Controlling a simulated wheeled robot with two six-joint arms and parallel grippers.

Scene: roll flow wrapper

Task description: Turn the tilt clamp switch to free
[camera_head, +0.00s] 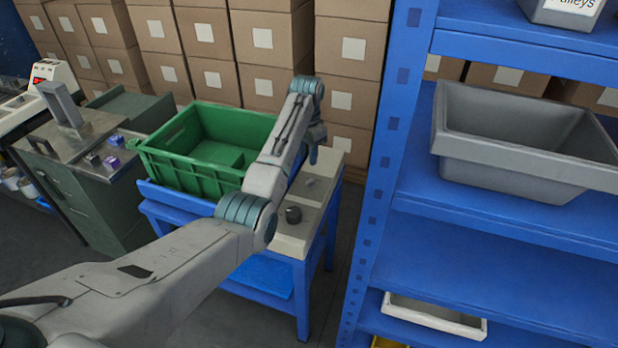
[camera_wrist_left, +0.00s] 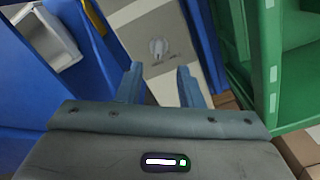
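No label is readable, so I cannot tell which is the tilt clamp switch. My left gripper (camera_head: 313,155) hangs over the far end of the panel, pointing down. In the left wrist view its two fingers (camera_wrist_left: 159,84) are apart with nothing between them. A light grey switch (camera_wrist_left: 158,47) on the panel lies beyond the fingertips, apart from them. My right gripper is not in view.
A green crate (camera_head: 160,172) sits on the blue stand (camera_head: 305,290) left of the panel. A blue shelf (camera_head: 385,160) with a grey bin (camera_head: 510,165) stands close on the right. A metal-topped machine (camera_head: 85,135) with purple knobs is at left. Cardboard boxes (camera_head: 345,45) line the back.

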